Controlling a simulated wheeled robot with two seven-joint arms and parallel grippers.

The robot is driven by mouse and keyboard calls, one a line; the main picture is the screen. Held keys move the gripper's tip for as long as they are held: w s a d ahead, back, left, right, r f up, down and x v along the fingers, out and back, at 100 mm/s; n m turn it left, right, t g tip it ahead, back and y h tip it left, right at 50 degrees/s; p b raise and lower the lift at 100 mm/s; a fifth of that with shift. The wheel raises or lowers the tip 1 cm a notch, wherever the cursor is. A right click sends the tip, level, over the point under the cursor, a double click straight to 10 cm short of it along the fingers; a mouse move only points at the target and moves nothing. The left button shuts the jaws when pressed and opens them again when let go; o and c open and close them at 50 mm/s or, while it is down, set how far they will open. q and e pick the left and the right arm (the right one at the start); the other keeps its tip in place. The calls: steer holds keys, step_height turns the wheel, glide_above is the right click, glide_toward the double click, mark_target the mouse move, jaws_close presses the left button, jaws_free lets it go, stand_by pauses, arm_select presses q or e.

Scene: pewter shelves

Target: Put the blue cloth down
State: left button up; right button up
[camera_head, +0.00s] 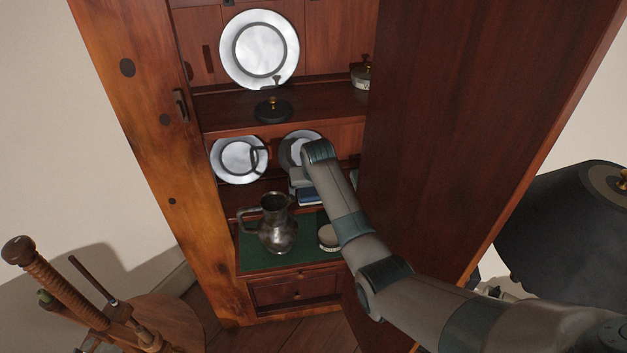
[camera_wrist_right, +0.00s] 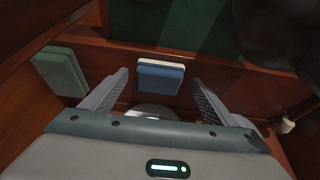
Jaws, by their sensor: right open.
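The blue cloth (camera_head: 309,197) is a small folded pad on the middle shelf of the cabinet, partly hidden by my right gripper in the head view. The right wrist view shows the blue cloth (camera_wrist_right: 160,78), with a pale edge, lying flat on the wooden shelf board. My right gripper (camera_wrist_right: 161,88) is open, with its fingers apart on either side of the cloth's picture; I see no grip on it. In the head view the right gripper (camera_head: 300,178) is just above the cloth. My left gripper is not in view.
A folded green cloth (camera_wrist_right: 60,72) lies to the left. Below are a pewter jug (camera_head: 277,226) and a round tin (camera_head: 329,237) on green lining (camera_head: 258,258). Plates (camera_head: 239,160) stand behind. The open door (camera_head: 450,110) bounds the right side.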

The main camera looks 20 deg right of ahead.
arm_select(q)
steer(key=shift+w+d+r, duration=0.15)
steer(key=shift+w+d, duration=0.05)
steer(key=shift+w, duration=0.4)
arm_select(e)
steer(key=v, duration=1)
steer(key=shift+r, duration=0.2)
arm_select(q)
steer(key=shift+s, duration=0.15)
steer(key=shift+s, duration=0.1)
arm_select(e)
steer(key=shift+s+f, duration=0.1)
